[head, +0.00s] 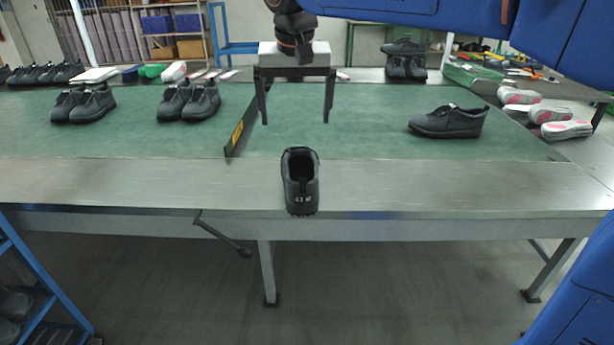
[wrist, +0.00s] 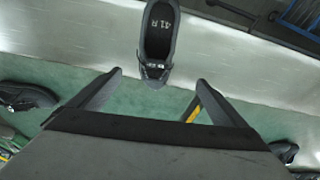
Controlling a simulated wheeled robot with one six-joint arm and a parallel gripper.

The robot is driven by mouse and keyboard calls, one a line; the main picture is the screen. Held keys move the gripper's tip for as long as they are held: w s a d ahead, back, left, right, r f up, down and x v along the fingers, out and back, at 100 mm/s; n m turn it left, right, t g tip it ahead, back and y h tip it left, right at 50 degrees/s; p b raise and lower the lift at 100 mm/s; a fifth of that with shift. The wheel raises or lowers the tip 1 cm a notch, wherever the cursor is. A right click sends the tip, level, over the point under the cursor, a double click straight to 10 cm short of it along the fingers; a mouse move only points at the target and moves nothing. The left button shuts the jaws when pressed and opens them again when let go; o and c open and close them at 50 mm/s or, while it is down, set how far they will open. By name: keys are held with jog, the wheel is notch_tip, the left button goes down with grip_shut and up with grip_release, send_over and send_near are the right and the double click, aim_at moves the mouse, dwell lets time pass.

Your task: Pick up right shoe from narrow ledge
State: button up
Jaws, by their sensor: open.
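The right shoe (head: 301,182) is black and stands upright on the narrow steel ledge (head: 180,184) at the front of the table, its heel or toe end near the front edge. In the wrist view the shoe (wrist: 158,45) shows from above with "41 R" printed inside. My gripper (head: 296,122) is open and empty, above the green belt and behind the shoe in the head view. In the wrist view my gripper's two fingers (wrist: 158,83) are spread apart, with the shoe just beyond and between their tips, not touching.
A black divider with a yellow label (head: 238,135) stands on the green belt (head: 350,130) near my gripper. A single black shoe (head: 448,122) lies to the right. Two pairs (head: 83,103) (head: 189,100) stand to the left. A crank handle (head: 243,252) hangs below the ledge.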

aim_at(296, 150)
jog(key=x, duration=1.1)
jog(key=shift+d+x, duration=0.2)
jog(key=shift+x, duration=0.95)
jog(key=shift+d+x, duration=0.25)
jog(key=shift+x, duration=0.9)
jog(key=shift+f, duration=0.55)
jog(key=c, duration=1.5)
